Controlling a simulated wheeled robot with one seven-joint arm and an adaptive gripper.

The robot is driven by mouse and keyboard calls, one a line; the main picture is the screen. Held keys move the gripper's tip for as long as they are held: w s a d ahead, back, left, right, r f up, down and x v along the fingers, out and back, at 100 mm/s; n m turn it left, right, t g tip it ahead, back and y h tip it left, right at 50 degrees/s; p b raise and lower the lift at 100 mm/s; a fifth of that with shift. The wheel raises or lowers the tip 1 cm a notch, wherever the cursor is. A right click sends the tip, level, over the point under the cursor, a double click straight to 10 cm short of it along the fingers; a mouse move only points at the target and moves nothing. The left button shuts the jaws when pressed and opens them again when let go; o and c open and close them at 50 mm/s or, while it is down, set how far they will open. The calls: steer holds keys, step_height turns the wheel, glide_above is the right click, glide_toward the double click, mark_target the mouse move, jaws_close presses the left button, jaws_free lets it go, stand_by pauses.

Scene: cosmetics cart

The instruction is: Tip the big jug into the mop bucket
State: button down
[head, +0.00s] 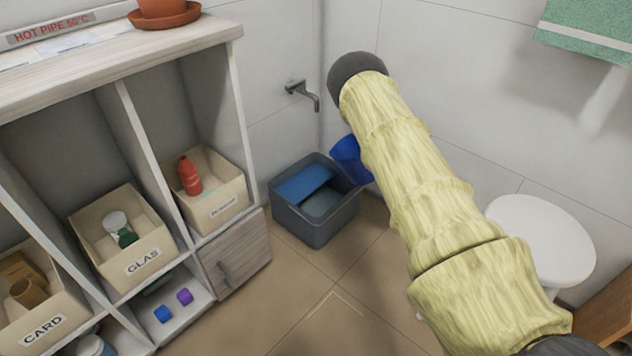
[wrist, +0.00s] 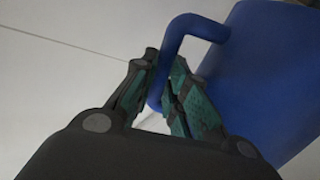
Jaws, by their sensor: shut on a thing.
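The big jug (wrist: 255,75) is blue, and in the wrist view it fills the right side. My gripper (wrist: 165,78) is shut on the jug's looped handle. In the head view the jug (head: 349,159) shows only in part beside my arm, tilted, above the right rim of the mop bucket. The mop bucket (head: 314,229) is a grey tub on the floor in the corner, with a blue insert (head: 303,184) over part of its opening. My arm hides my gripper and most of the jug in the head view. The jug's mouth cannot be made out.
A shelf unit (head: 236,130) with labelled bins stands on the left, its small cabinet door (head: 236,257) close to the bucket. A wall tap (head: 304,94) is above the bucket. A white round stool or seat (head: 540,238) stands right. The floor (head: 335,310) in front is clear.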

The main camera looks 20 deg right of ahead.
steer(key=s+d+f+m+b, duration=0.1)
steer(key=d+f+m, duration=0.2)
steer(key=f+m, duration=0.2)
steer(key=shift+s+d+f+b, duration=0.3)
steer(key=shift+f+b, duration=0.1)
steer(key=shift+f, duration=0.3)
stand_by(0.5)
